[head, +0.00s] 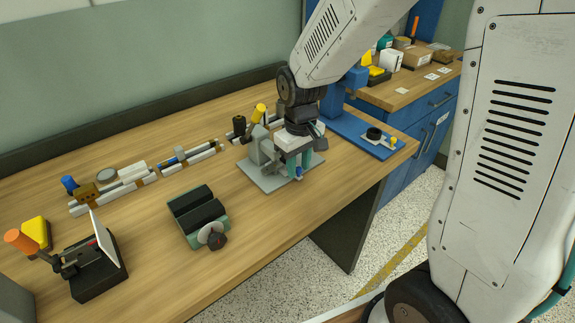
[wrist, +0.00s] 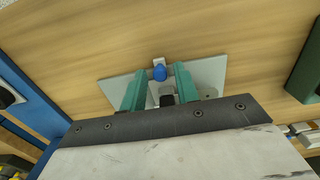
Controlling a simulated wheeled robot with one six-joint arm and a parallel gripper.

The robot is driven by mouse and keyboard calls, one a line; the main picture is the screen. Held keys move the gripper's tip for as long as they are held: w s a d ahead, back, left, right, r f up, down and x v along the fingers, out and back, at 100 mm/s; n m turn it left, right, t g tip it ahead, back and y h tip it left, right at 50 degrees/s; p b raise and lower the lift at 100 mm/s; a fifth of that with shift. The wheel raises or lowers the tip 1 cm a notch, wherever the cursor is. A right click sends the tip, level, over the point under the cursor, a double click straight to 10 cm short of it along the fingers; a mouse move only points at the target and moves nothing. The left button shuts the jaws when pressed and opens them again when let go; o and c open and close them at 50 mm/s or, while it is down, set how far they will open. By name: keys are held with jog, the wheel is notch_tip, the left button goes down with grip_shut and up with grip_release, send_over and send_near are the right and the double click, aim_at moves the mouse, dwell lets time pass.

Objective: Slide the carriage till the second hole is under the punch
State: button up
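A grey fixture (head: 262,148) on a light grey base plate (head: 262,183) stands near the table's right end. A small blue knob (head: 299,172) is at its front; it also shows in the wrist view (wrist: 159,73). My gripper (head: 296,168) is over this fixture, pointing down, with its teal fingers apart. In the wrist view the blue knob is between the fingertips (wrist: 160,69), with a gap visible on each side. A dark block (wrist: 167,100) sits behind the knob. My gripper and arm hide most of the fixture, so carriage holes and a punch cannot be made out.
Right of the fixture is a blue stand (head: 362,130) with a black disc and yellow knob. A green-and-black block (head: 200,217) with a dial is at front centre. Low rails (head: 115,190) with small parts run along the back. An orange-handled clamp (head: 95,270) stands left.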

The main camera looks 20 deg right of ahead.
grip_shut()
